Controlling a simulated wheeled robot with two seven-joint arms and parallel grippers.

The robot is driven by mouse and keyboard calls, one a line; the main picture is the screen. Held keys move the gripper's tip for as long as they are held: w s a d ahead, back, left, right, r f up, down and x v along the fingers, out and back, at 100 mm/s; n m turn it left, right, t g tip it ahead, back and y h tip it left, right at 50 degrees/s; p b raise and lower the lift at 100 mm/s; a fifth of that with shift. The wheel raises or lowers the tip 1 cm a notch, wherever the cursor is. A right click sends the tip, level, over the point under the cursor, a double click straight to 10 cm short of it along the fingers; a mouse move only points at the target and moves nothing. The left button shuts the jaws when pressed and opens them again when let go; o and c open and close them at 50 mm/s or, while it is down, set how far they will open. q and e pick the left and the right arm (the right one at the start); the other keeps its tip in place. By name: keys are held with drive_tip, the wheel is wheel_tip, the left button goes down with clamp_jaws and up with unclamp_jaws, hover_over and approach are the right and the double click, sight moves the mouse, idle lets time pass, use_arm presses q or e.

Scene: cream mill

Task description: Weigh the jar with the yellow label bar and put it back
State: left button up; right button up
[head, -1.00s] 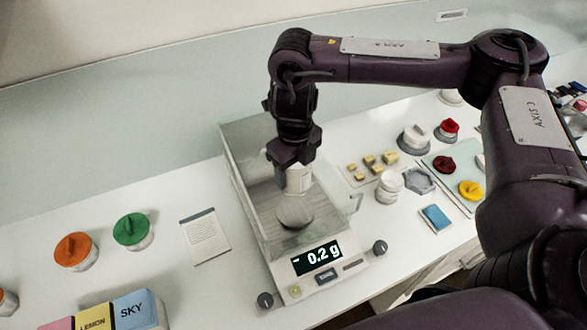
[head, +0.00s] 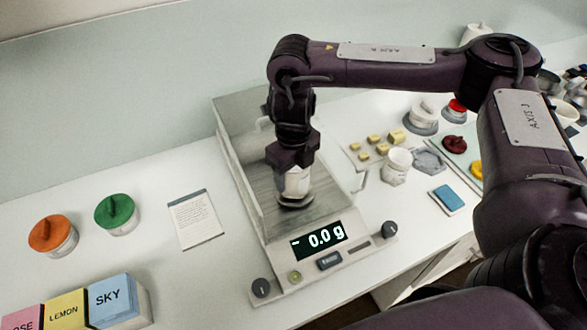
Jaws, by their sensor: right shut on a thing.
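A white jar (head: 294,184) is in my right gripper (head: 292,166), inside the draft shield of the balance (head: 268,262). The gripper points straight down and is shut on the jar's upper part. The jar stands upright over the round weighing pan (head: 296,206), very low; I cannot tell whether it touches. The gripper hides the jar's top, and no yellow bar shows on the side in view. The display (head: 318,240) shows 0.0 g with a small dash at its left. My left gripper is not in view.
An orange-lidded jar (head: 52,236) and a green-lidded jar (head: 117,214) stand at the left, near a printed card (head: 195,218) and label boxes (head: 112,300).

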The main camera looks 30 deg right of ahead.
drive_tip(key=shift+f, duration=0.45)
idle(0.4)
drive_tip(key=o, duration=1.1)
drive_tip(key=shift+c, duration=0.2)
wheel_tip(320, 180, up, 8)
drive_tip(key=shift+p, duration=0.45)
